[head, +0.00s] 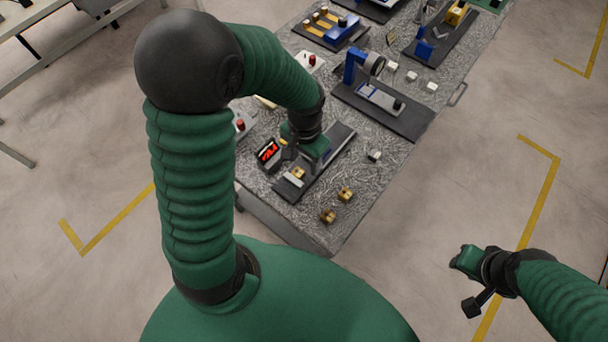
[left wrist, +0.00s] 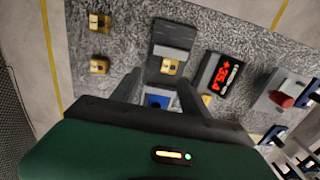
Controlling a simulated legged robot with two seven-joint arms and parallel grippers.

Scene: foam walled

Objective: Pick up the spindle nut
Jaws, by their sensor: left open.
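A small brass-coloured block, which looks like the spindle nut (head: 298,173), sits on a dark narrow fixture (head: 340,137) near the front of the bench. It also shows in the left wrist view (left wrist: 170,66), just beyond my fingertips. Two similar brass blocks (head: 345,194) (head: 328,215) lie loose on the bench beside the fixture. I cannot tell these blocks apart by kind. My left gripper (head: 301,150) is over the fixture; in the left wrist view its two fingers (left wrist: 158,88) are apart, with nothing held. My right gripper (head: 466,262) is off the bench, over the floor; its jaws are unclear.
A display with red digits (left wrist: 220,75) stands close beside the fixture. A red-button box (left wrist: 281,97) is further along that side. A small white block (head: 374,155) and a blue-framed device (head: 355,65) on a dark plate lie beyond. The bench's front corner is clear.

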